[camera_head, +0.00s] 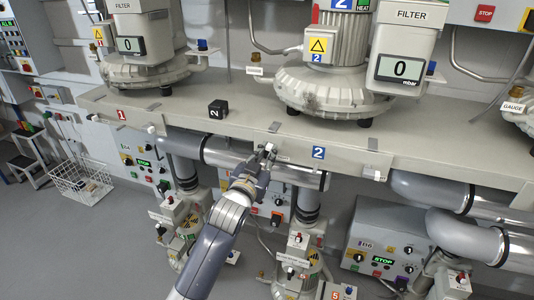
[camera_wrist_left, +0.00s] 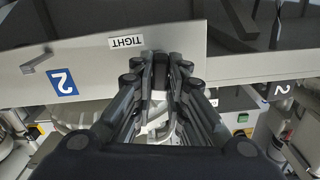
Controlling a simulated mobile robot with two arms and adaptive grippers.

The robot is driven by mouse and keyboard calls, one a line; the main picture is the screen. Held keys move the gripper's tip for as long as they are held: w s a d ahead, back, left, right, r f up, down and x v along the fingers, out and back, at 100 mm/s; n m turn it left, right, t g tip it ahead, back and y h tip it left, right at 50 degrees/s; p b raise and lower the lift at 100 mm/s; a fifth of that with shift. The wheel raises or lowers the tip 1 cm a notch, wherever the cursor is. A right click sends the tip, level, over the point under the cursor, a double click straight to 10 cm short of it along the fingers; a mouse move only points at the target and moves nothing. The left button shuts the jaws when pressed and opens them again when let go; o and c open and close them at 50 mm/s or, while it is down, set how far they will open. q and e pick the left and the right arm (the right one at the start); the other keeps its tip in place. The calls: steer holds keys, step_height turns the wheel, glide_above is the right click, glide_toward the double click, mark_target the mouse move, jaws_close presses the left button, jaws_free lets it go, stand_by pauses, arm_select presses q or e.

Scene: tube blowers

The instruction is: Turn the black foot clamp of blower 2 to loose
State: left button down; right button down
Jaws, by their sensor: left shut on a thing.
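My left gripper (camera_head: 267,150) reaches up to the front edge of the bench, left of the blue number 2 plate (camera_head: 318,152). In the left wrist view its fingers (camera_wrist_left: 160,78) are closed together on the black foot clamp (camera_wrist_left: 160,75), which is mostly hidden between them. A white label reading TIGHT (camera_wrist_left: 126,41) sits beside the fingers there. The blue plate also shows in that view (camera_wrist_left: 62,82). Blower 2 (camera_head: 322,85) stands on the bench behind the gripper. My right gripper is not in view.
A black cube marked 2 (camera_head: 217,109) stands on the bench (camera_head: 180,108) left of the gripper. A metal pipe (camera_head: 300,178) runs below the edge. A display box reading 0 (camera_head: 400,68) hangs at blower 2's right. Open floor lies at the lower left.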

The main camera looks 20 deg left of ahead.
arm_select(q)
steer(key=shift+f+n, duration=0.1)
steer(key=shift+n, duration=1)
steer(key=c, duration=1.6)
jaws_free()
steer(key=shift+a, duration=0.1)
steer(key=shift+s, duration=0.1)
steer(key=s, duration=1.2)
steer(key=shift+a, duration=0.2)
steer(key=shift+w, duration=0.1)
